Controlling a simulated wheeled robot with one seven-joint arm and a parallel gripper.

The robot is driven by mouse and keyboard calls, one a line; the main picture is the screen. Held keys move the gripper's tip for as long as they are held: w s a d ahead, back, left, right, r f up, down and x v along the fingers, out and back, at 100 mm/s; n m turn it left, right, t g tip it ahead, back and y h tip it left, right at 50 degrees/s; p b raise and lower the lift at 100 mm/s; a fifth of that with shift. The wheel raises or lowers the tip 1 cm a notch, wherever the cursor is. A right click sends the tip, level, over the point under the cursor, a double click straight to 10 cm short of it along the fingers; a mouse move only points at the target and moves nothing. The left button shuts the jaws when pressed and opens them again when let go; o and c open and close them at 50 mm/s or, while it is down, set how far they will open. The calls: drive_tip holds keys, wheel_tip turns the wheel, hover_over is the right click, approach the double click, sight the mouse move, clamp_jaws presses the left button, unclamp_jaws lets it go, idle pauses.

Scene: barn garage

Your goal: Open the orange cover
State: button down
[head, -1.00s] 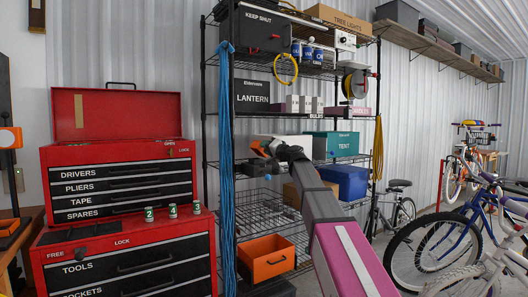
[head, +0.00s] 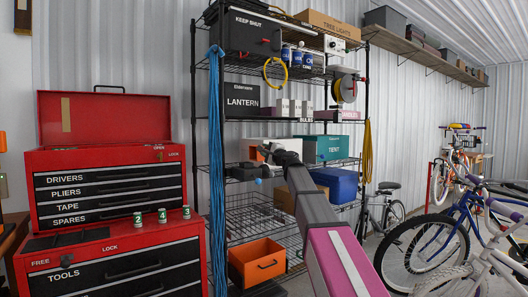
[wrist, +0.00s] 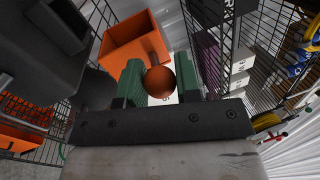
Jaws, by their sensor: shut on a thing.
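My gripper (head: 266,150) reaches the shelf rack at middle height, in front of a white box (head: 287,143). A small patch of orange (head: 261,156) shows beside it; the arm's end hides the rest.
The rack holds a teal tent box (head: 322,149), a blue bin (head: 338,184) and an orange drawer bin (head: 257,264). Blue rope (head: 217,170) hangs at its left post. A red tool chest (head: 110,190) stands left; bicycles (head: 430,240) stand right.

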drive_tip(key=shift+w+d+f+m, duration=0.1)
drive_tip(key=shift+d+m, duration=0.1)
drive_tip(key=shift+m, duration=0.3)
drive_tip(key=c, duration=0.8)
unclamp_jaws()
drive_tip(key=v, duration=1)
drive_tip(key=shift+s+d+f, duration=0.15)
drive_tip(key=shift+s+d, duration=0.05)
drive_tip(key=shift+s, duration=0.1)
